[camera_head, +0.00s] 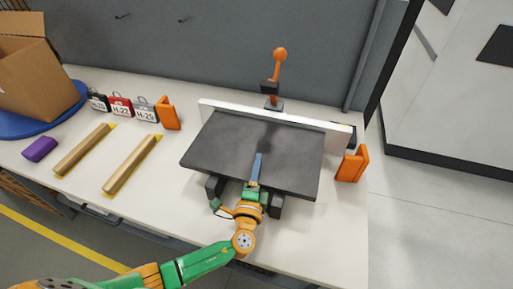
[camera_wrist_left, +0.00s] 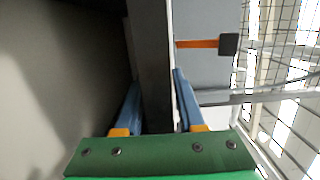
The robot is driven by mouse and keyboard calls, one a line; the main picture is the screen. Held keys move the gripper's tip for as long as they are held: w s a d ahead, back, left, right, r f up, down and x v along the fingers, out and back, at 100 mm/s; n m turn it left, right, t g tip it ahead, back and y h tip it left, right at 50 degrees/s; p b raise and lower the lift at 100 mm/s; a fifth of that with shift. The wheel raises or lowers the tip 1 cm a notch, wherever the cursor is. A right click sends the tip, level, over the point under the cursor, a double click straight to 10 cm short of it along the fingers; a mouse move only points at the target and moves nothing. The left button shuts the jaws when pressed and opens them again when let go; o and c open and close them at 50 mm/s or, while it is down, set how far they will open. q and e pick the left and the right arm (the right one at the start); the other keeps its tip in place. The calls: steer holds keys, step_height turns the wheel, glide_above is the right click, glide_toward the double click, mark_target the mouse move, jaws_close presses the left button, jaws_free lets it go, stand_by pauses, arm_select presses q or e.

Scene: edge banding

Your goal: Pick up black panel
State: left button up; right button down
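The black panel (camera_head: 222,148) is a flat dark board lying almost level on dark supports, its far edge along a white fence strip. My left gripper (camera_head: 257,170) is at the middle of its near edge, with one blue finger over the top face. In the left wrist view the panel (camera_wrist_left: 153,65) shows edge-on between the two blue fingers of my left gripper (camera_wrist_left: 157,100). The fingers are very close to its faces; whether they press on it I cannot tell. The lower finger is hidden in the head view. My right gripper is not in view.
An orange-handled clamp (camera_head: 277,82) stands behind the white fence (camera_head: 215,106). Orange brackets (camera_head: 352,164) stand at the right.

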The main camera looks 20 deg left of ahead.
arm_select(q)
jaws_close()
stand_by(1.0)
steer(key=shift+r, duration=0.2)
